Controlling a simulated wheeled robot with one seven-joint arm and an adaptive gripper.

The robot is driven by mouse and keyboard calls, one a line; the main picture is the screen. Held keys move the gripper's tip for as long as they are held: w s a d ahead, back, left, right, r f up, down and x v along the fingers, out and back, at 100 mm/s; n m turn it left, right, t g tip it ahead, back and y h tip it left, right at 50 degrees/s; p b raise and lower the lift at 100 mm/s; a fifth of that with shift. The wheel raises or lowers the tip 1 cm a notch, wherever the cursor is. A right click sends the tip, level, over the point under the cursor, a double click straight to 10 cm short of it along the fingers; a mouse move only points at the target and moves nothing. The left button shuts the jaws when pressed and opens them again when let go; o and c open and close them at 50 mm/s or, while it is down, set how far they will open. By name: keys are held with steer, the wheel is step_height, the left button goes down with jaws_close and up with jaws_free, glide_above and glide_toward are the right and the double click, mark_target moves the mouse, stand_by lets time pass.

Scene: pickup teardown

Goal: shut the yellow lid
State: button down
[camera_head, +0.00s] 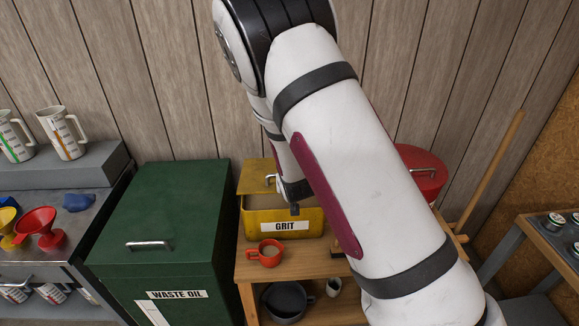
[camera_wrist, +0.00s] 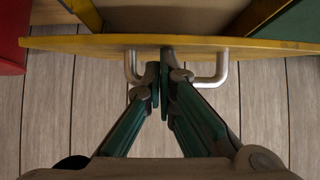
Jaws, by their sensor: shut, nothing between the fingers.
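The yellow lid (camera_head: 258,174) stands raised at the back of the yellow grit bin (camera_head: 250,222), which is open. In the wrist view the lid (camera_wrist: 80,45) is seen nearly edge-on, with its silver handle (camera_wrist: 221,70) on the wall side. My gripper (camera_wrist: 163,82) is shut and empty. Its fingertips are in front of the middle of the handle and close to the lid; I cannot tell whether they touch. In the head view my arm hides part of the lid and bin, and the fingertips are hard to make out.
A green waste oil bin (camera_head: 165,245) stands close on the left. An orange mug (camera_head: 265,253) is on the wooden stand (camera_head: 300,262) in front of the grit bin. A red container (camera_head: 425,170) is on the right. The plank wall (camera_head: 170,80) is close behind.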

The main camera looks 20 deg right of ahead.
steer(key=shift+s+f+t, duration=0.15)
steer(key=shift+s+f, duration=0.05)
steer(key=shift+f, duration=0.4)
steer(key=shift+s+f+t, duration=0.15)
steer(key=shift+f, duration=0.4)
steer(key=shift+s+a+f, duration=0.1)
steer(key=shift+s+f, duration=0.05)
steer(key=shift+f, duration=0.45)
steer(key=shift+s+f, duration=0.1)
steer(key=shift+f, duration=0.5)
